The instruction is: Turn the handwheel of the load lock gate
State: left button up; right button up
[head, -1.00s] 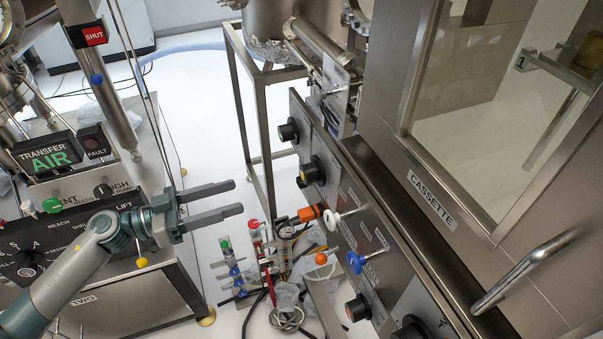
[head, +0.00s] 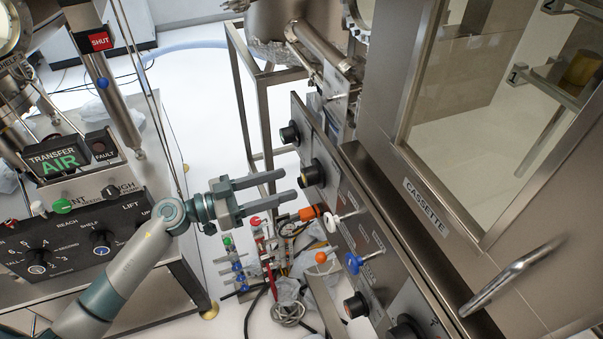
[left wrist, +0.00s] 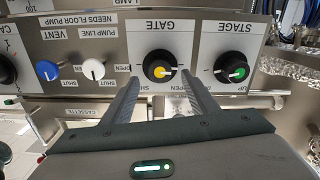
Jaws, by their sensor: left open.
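The gate knob (head: 312,172), a black round handwheel with a yellow centre and a pointer, sits on the steel front panel. The left wrist view shows this gate knob (left wrist: 160,68) under the upside-down label GATE, its pointer between the SHUT and OPEN marks. My left gripper (head: 290,187) is open and empty, its two fingers pointing at the panel just left of the knob. In the left wrist view the fingers (left wrist: 162,80) stand to either side of the knob. I cannot tell whether they touch it. My right gripper is not in view.
The stage knob (left wrist: 233,70) with a green centre is beside the gate knob. A white pump-line knob (head: 332,222) and a blue vent knob (head: 355,262) stick out further along the panel. A steel frame (head: 260,120) stands behind my gripper.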

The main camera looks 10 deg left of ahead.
aim_at(304, 178)
pick_arm(q)
jog(key=shift+p+x, duration=0.55)
jog(key=shift+x, duration=2.45)
jog(key=shift+c, duration=0.6)
jog(key=c, duration=0.9)
